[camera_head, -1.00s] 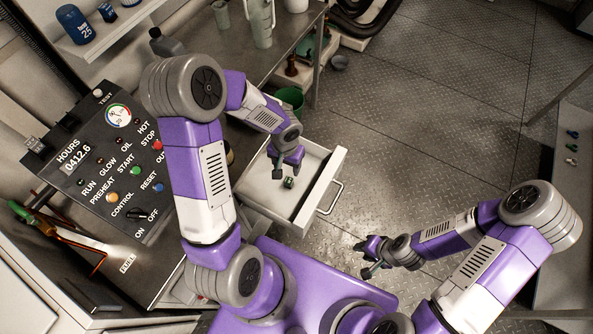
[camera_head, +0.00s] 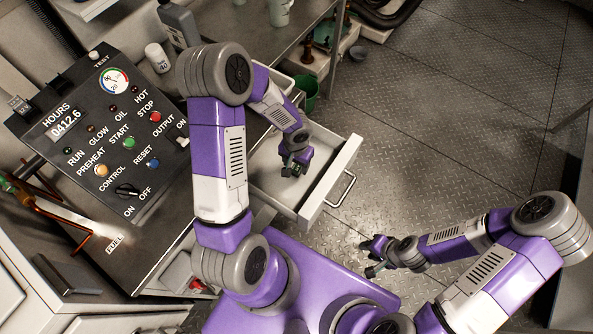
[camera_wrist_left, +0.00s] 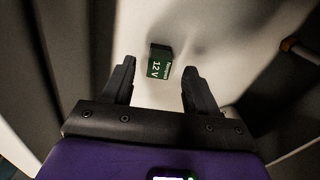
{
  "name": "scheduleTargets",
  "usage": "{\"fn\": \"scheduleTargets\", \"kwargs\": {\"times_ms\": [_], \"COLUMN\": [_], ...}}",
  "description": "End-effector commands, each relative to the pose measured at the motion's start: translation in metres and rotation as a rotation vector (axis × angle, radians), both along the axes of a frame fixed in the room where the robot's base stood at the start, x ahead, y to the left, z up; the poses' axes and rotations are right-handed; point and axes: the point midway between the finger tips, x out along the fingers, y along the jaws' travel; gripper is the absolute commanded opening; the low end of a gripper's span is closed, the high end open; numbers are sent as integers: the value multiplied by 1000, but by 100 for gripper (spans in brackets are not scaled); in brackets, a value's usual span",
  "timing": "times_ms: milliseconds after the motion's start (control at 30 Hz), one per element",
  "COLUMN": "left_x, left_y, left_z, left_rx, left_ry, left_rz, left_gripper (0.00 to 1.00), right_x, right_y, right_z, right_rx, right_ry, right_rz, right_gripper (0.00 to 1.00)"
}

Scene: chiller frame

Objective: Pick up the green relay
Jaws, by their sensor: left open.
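The green relay (camera_wrist_left: 160,62) is a small dark green block with "12 V" in white, lying on the pale drawer floor in the left wrist view. My left gripper (camera_wrist_left: 158,88) is open, its two fingers on either side of the space just in front of the relay, and nothing is between them. In the head view my left gripper (camera_head: 294,170) points down into the open drawer (camera_head: 330,184) and hides the relay. My right gripper (camera_head: 370,258) is open and empty over the floor, to the right of the drawer.
The drawer's walls and front panel with its handle (camera_head: 342,190) surround my left gripper. A control panel (camera_head: 105,135) stands to the left. A green bucket (camera_head: 308,92) is behind the drawer. The metal floor (camera_head: 440,120) to the right is clear.

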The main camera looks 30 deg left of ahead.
Motion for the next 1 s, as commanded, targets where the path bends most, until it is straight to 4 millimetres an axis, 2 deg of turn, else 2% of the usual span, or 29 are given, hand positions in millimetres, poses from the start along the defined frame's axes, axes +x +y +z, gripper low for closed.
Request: {"fn": "scheduleTargets", "kwargs": {"times_ms": [33, 100, 367, 467, 767, 1000], "left_x": [0, 0, 1, 1, 1, 1], "left_y": [-1, -1, -1, -1, -1, -1], "left_z": [-9, -15, -16, -16, -16, -15], "left_rx": [-1, 0, 0, 0, 0, 0], "left_ry": [0, 0, -2, -2, -2, -2], "left_rz": [-2, -2, -1, -1, -1, -1], "left_gripper": [58, 58, 58, 46, 0, 0], "right_x": [0, 0, 0, 0, 0, 0], "right_y": [0, 0, 0, 0, 0, 0], "right_z": [-5, -6, -6, -6, -6, -5], "right_rx": [0, 0, 0, 0, 0, 0], "right_ry": [0, 0, 0, 0, 0, 0], "right_rz": [0, 0, 0, 0, 0, 0], "right_gripper": [35, 35, 35, 35, 35, 35]}}
